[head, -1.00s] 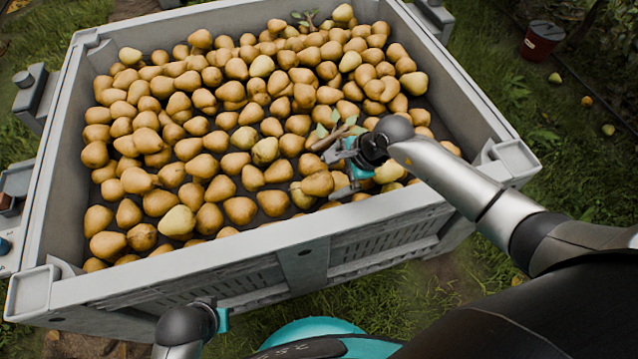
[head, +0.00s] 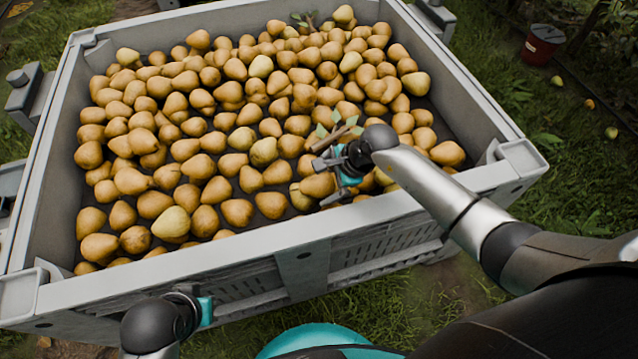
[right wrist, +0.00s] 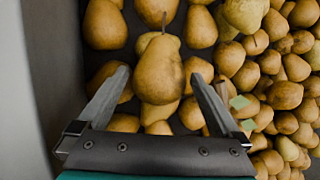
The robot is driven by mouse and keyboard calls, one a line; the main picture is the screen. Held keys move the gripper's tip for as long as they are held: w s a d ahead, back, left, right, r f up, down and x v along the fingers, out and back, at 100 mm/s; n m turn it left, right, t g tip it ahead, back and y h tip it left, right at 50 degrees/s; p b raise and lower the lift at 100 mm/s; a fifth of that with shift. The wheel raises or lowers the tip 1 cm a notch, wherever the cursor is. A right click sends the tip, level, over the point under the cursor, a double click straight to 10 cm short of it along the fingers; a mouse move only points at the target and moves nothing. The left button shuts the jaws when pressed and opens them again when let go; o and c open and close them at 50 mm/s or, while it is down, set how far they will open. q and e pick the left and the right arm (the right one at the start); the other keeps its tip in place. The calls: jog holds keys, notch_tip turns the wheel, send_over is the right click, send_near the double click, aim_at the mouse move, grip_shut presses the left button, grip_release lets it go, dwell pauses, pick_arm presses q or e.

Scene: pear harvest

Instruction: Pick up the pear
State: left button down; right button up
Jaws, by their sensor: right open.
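Many yellow-brown pears lie heaped in a large grey crate (head: 300,238). My right gripper (head: 323,182) is inside the crate near its front wall, open, with its fingers on either side of a pear (head: 316,186). In the right wrist view a pear (right wrist: 158,72) with its stem upward in the picture lies between the open fingers of the right gripper (right wrist: 158,76), with a gap on each side. My left gripper (head: 205,310) is outside the crate by the front wall; only a teal part shows and its fingers are hidden.
A twig with leaves (head: 338,133) lies on the pears just beyond the right gripper. Other pears crowd close around it. The crate's wall (right wrist: 42,70) stands left in the right wrist view. A red bucket (head: 541,45) stands on the grass at the back right.

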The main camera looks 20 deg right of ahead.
jog(key=c, duration=1.3)
jog(key=shift+c, duration=0.4)
